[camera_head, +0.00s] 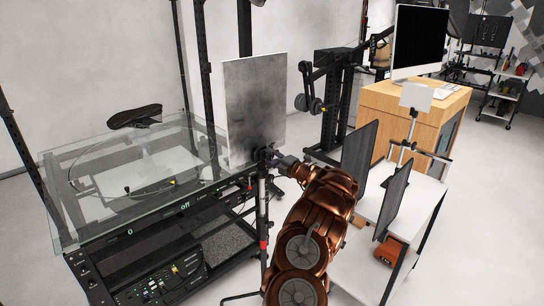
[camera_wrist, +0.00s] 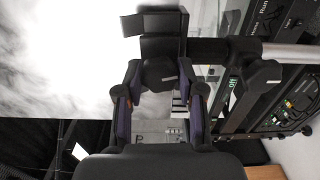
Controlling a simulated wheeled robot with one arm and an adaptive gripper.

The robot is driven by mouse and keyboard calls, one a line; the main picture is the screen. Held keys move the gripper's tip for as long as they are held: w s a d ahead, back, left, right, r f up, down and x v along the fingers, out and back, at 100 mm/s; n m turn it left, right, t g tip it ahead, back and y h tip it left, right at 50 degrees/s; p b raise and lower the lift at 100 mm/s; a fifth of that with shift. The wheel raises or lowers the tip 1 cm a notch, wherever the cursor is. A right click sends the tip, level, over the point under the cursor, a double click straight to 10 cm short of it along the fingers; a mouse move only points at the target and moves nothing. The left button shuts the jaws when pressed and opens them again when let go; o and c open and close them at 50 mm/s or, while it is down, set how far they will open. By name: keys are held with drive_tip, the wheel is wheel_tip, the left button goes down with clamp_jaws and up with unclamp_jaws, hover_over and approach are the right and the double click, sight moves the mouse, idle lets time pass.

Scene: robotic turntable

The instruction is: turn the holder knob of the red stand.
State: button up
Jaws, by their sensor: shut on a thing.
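The stand (camera_head: 263,210) is a thin dark pole with a red band low on it, at the middle of the head view. Its black holder (camera_head: 265,155) sits at the top, by a smoky grey panel (camera_head: 255,100). My gripper (camera_head: 282,164) reaches the holder from the right. In the wrist view my gripper (camera_wrist: 158,82) has one finger on each side of the black holder knob (camera_wrist: 160,70) and is shut on it. A small pale mark shows on the knob. The knob is too small to make out in the head view.
A glass-topped turntable (camera_head: 75,165) with a control panel (camera_head: 160,287) stands to the left. A white table (camera_head: 425,195) with dark upright panels (camera_head: 360,150) is close on the right. A wooden cabinet (camera_head: 440,115) with a monitor (camera_head: 420,40) stands behind.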

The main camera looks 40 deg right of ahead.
drive_tip(key=shift+r+m, duration=0.1)
drive_tip(key=shift+m, duration=0.4)
drive_tip(key=o, duration=1.2)
drive_tip(key=shift+c, duration=0.2)
drive_tip(key=s, duration=1.2)
